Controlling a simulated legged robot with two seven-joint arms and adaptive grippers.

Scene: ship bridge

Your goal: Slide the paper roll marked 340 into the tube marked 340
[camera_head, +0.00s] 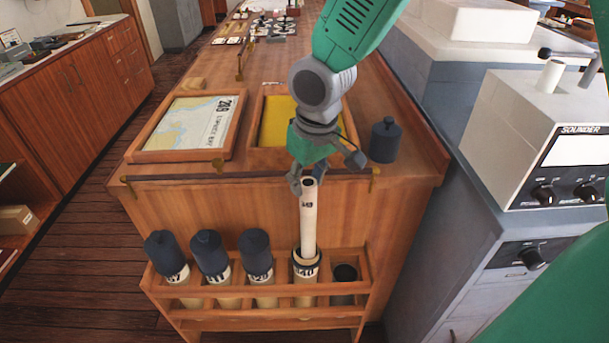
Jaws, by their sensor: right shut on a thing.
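The paper roll (309,222) is a pale, slim, upright cylinder with a small dark number near its top, too small to read surely. My right gripper (308,182) is shut on its top end. The roll's lower end is at the dark-rimmed mouth of an uncapped cream tube (304,297), the fourth from the left in the wooden rack. It appears to be inside the mouth, with the rim around it; how deep is hidden. The tube's label is hard to read. My left gripper is not in view.
Three tubes with dark caps (207,252) stand left in the rack (230,312); a dark opening (345,273) is to the right. A loose dark cap (386,140) stands on the counter. A framed chart (190,125) and yellow-lined tray (266,158) lie behind. The sounder console (540,130) stands right.

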